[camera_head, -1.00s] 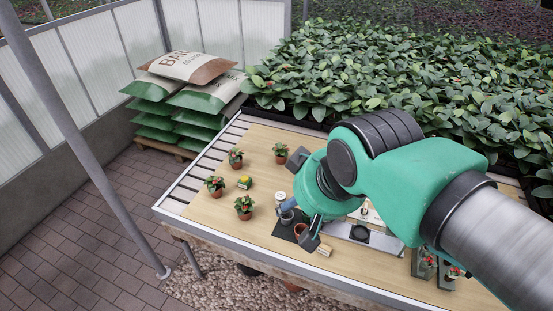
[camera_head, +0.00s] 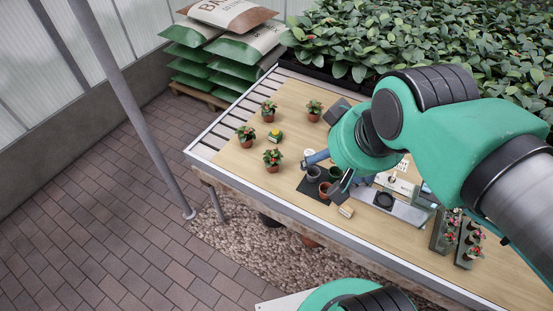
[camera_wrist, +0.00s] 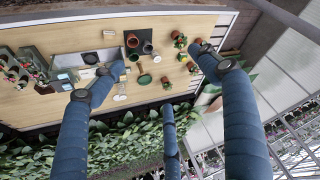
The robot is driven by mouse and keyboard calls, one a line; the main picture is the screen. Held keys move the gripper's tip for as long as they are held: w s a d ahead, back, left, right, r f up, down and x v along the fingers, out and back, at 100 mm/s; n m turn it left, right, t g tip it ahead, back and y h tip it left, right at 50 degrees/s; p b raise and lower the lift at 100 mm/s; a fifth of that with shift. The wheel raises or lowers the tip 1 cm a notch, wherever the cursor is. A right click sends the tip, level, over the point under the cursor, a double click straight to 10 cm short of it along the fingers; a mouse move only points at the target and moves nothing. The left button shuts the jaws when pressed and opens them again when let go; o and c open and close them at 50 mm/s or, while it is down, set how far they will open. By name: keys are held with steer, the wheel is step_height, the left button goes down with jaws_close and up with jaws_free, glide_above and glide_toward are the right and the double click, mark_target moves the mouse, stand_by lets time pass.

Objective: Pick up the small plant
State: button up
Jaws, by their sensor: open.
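Several small potted plants with green leaves and red blooms stand on the wooden table. In the head view they are a back-left plant (camera_head: 268,111), a back-right plant (camera_head: 314,111), a left plant (camera_head: 246,137) and a front plant (camera_head: 272,161). I cannot tell which is meant. My gripper (camera_head: 325,174) is open and empty, right of the plants, above a dark mat with pots. In the wrist view my gripper (camera_wrist: 158,60) has its blue fingers spread wide. The plants show between and beside the fingers, one of them an outer plant (camera_wrist: 167,84).
Empty pots (camera_head: 324,189) stand on the dark mat. A small box (camera_head: 346,211) lies near the front edge. Dense foliage (camera_head: 370,42) borders the back; stacked bags (camera_head: 238,40) stand behind left.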

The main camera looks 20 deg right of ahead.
steer(key=w+f+g, duration=0.1)
steer(key=w+f, duration=0.2)
steer(key=w, duration=1)
steer(key=g+b, duration=0.1)
steer(key=g, duration=0.2)
glide_above(273, 160)
steer(key=s, duration=0.2)
step_height(273, 160, down, 30)
steer(key=shift+f, duration=0.2)
steer(key=shift+w+f+b, duration=0.2)
steer(key=shift+f+b, duration=0.1)
steer(key=shift+f, duration=1.05)
steer(key=shift+w+f+b, duration=0.2)
steer(key=shift+f+b, duration=0.1)
steer(key=shift+f, duration=1.1)
steer(key=shift+w+f+b, duration=0.2)
steer(key=shift+f+b, duration=0.1)
steer(key=shift+f, duration=1.05)
steer(key=shift+f, duration=0.1)
